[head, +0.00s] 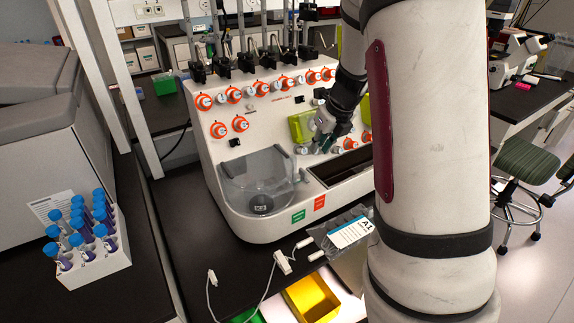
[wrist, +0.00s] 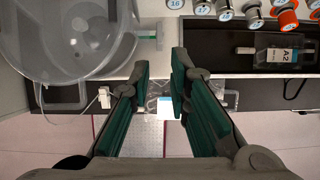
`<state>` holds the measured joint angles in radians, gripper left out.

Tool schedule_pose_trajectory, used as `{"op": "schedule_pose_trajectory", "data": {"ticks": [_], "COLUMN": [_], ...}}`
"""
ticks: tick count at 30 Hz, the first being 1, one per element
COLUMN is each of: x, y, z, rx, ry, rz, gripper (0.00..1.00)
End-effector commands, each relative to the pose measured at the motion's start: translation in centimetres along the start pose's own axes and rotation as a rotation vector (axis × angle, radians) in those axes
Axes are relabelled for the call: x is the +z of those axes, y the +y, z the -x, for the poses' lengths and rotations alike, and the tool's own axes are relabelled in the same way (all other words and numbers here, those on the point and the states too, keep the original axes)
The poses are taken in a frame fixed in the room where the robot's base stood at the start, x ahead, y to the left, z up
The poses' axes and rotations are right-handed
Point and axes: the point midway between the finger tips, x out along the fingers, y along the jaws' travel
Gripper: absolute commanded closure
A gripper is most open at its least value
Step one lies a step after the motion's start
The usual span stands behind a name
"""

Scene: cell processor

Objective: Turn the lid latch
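The white cell processor (head: 228,168) stands on the dark bench in the head view. Its clear round lid (head: 258,178) covers the bowl at the front left; the lid also fills the upper left of the wrist view (wrist: 70,35). In the head view my gripper (head: 325,142) is in front of the processor's panel, partly hidden.
Orange numbered knobs (head: 240,124) line the panel. A dark recess (wrist: 220,45) beside the lid holds a bag labelled A2 (wrist: 278,55). A bag labelled A1 (head: 346,234) lies at the front edge. A rack of blue-capped tubes (head: 95,262) stands at left.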

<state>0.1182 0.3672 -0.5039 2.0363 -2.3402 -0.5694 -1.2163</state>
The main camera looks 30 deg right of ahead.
Motion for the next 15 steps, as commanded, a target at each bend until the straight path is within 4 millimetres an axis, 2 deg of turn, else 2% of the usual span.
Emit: {"op": "schedule_pose_trajectory", "data": {"ticks": [7,15], "x": [-0.6,-0.7], "y": [-0.1,-0.1], "z": [-2.2,-7.5], "rx": [0.005,0.005], "ry": [0.024,0.023], "rz": [0.024,0.021], "gripper": [0.82,0.82]}}
